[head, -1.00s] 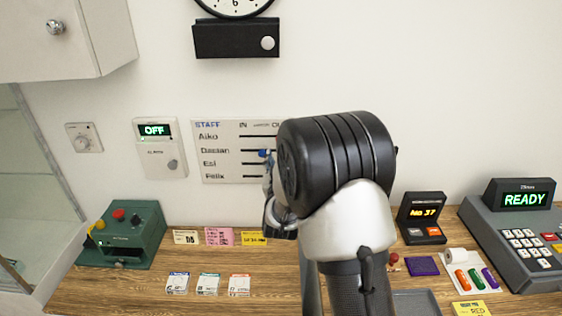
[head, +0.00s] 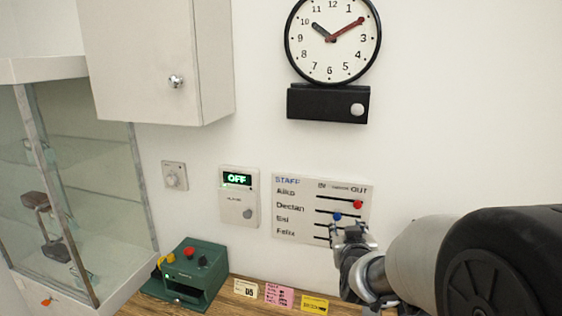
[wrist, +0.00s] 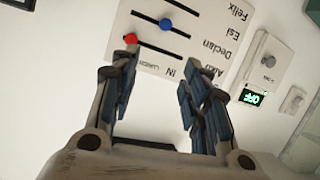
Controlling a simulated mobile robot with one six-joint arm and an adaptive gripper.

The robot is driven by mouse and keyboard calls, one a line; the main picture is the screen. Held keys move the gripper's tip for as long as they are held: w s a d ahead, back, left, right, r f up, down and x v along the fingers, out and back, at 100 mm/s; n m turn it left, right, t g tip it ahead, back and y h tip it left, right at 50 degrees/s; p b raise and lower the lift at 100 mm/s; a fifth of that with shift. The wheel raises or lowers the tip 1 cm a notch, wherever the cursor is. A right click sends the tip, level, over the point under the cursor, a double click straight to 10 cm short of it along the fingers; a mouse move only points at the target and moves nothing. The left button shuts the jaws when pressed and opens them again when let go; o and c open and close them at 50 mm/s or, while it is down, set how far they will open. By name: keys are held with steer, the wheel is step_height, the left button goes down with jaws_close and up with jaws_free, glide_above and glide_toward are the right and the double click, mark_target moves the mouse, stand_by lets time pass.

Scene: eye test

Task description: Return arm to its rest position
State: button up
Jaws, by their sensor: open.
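My gripper (head: 352,234) is in front of the lower right part of the white staff board (head: 290,232) on the wall in the head view. In the wrist view my gripper (wrist: 160,72) has its fingers spread apart, with nothing between them. The board (wrist: 198,18) shows upside down behind the fingers. Its red knob (head: 358,204) is at the right end of the top row, and its blue knob (head: 336,216) is lower and further left. My arm reaches in from the right. The gap between fingers and board is hard to judge.
A panel reading OFF (head: 239,208) and a dial (head: 174,176) are left of the board. A clock (head: 333,38) hangs above. A cabinet (head: 150,65) and glass case (head: 75,200) are at left. A green box (head: 190,268) and cards (head: 279,295) are below.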

steer(key=s+a+f+g+y+b, duration=0.1)
steer(key=s+g, duration=0.3)
steer(key=s, duration=1.4)
steer(key=s+a+f+g+y+b, duration=0.1)
steer(key=s+g, duration=0.4)
steer(key=s, duration=1.4)
step_height(320, 180, down, 2)
steer(key=shift+s+a+f+g+b, duration=0.2)
steer(key=shift+s+a+g+b, duration=0.1)
steer(key=shift+a, duration=0.6)
